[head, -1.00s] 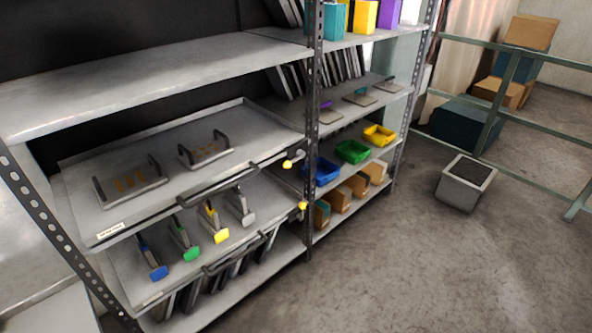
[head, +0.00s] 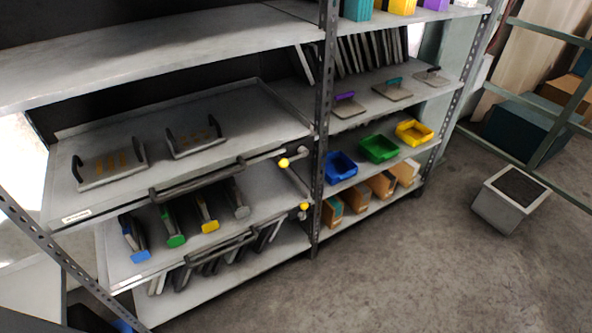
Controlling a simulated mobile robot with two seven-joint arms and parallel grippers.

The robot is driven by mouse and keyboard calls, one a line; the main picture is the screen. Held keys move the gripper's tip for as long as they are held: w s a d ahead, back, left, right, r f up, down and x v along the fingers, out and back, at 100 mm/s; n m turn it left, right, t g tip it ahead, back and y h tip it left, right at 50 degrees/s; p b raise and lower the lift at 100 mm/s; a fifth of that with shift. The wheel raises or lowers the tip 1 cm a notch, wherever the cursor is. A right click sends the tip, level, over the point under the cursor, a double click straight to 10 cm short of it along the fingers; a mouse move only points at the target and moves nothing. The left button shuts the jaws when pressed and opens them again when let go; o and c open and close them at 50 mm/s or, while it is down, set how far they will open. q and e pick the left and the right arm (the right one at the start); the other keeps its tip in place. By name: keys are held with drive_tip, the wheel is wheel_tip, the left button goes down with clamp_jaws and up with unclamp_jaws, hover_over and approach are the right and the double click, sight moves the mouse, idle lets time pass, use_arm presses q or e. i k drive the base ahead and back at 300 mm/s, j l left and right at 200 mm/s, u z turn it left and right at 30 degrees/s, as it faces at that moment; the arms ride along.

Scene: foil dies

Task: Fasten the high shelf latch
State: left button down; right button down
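The high shelf latch (head: 284,162) has a yellow knob on a short arm, at the right front corner of the upper pull-out shelf (head: 232,108), beside the dark upright post. A second yellow-knobbed latch (head: 304,206) sits lower, at the right end of the lower pull-out shelf (head: 118,268). The upper shelf has a dark front handle (head: 210,180) and carries two handled dies (head: 111,166) (head: 195,141). I cannot tell whether either latch is engaged. Neither gripper is in view.
Dies with blue, green, yellow and grey ends stand on the lower shelf. The right bay holds blue (head: 341,168), green (head: 379,149) and yellow (head: 414,133) bins. A grey box (head: 508,200) stands on the floor at right. The floor before the rack is clear.

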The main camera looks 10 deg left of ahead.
sight(293, 159)
drive_tip(key=i+l, duration=0.2)
drive_tip(key=l, duration=0.15)
drive_tip(key=i+l+u, duration=0.15)
drive_tip(key=i+l, duration=0.3)
drive_tip(key=l, duration=0.3)
drive_tip(key=i+l+u, duration=0.15)
drive_tip(key=l, duration=0.2)
